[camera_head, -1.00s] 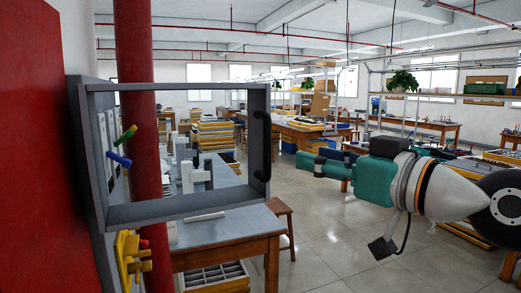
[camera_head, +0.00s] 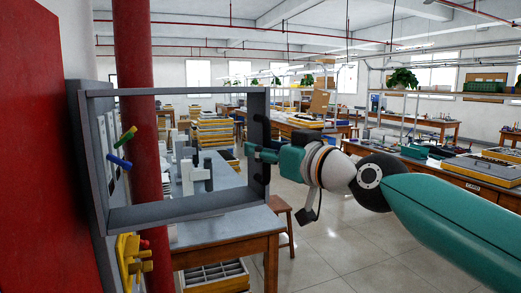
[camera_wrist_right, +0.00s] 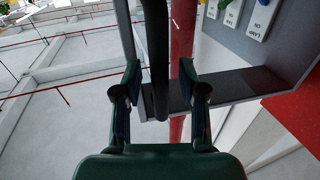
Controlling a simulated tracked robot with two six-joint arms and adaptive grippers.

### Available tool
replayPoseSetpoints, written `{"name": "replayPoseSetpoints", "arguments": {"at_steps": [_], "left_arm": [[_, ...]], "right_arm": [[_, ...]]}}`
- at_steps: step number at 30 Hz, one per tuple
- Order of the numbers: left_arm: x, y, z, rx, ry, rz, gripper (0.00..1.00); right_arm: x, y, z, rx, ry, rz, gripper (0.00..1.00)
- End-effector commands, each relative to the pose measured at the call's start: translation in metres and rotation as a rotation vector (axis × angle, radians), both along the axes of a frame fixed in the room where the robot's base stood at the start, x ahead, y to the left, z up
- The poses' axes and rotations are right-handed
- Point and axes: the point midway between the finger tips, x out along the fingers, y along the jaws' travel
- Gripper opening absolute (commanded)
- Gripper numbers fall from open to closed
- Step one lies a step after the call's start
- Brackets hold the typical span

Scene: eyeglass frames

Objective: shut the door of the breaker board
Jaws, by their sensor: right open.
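The breaker board (camera_head: 88,165) is a grey box on the wall at the left in the head view. Its door (camera_head: 190,213), a grey frame around a see-through middle, stands open. A black bar handle (camera_head: 261,173) is on the door's right edge. My right gripper (camera_head: 252,152) is at this handle, partly overlapping the door's edge. In the right wrist view, the handle (camera_wrist_right: 157,50) runs between the two open fingers of my right gripper (camera_wrist_right: 160,95), with gaps on both sides. My left gripper is not in view.
A red pipe (camera_head: 134,60) rises behind the door. A workbench (camera_head: 220,240) and a stool (camera_head: 283,215) stand beyond.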

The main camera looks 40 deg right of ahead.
Motion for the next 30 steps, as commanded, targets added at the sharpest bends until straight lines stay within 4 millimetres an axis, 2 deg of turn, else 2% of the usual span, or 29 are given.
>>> {"name": "replayPoseSetpoints", "arguments": {"at_steps": [2, 9, 17, 18, 21, 30], "left_arm": [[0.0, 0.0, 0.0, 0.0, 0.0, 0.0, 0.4], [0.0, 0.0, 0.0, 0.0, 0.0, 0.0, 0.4], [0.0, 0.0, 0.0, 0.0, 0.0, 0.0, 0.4], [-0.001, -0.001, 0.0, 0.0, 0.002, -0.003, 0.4], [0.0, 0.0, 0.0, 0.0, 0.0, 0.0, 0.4], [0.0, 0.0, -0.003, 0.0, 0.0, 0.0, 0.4]], "right_arm": [[0.0, 0.0, 0.0, 0.0, 0.0, 0.0, 0.38], [0.0, 0.0, 0.0, 0.0, 0.001, 0.0, 0.0], [0.0, 0.0, 0.0, 0.001, 0.001, 0.0, 0.0], [-0.001, 0.02, 0.001, -0.013, -0.003, 0.013, 0.0], [0.001, 0.007, -0.001, 0.0, 0.003, 0.004, 0.0], [0.005, 0.001, -0.002, 0.001, 0.004, 0.005, 0.0]]}}
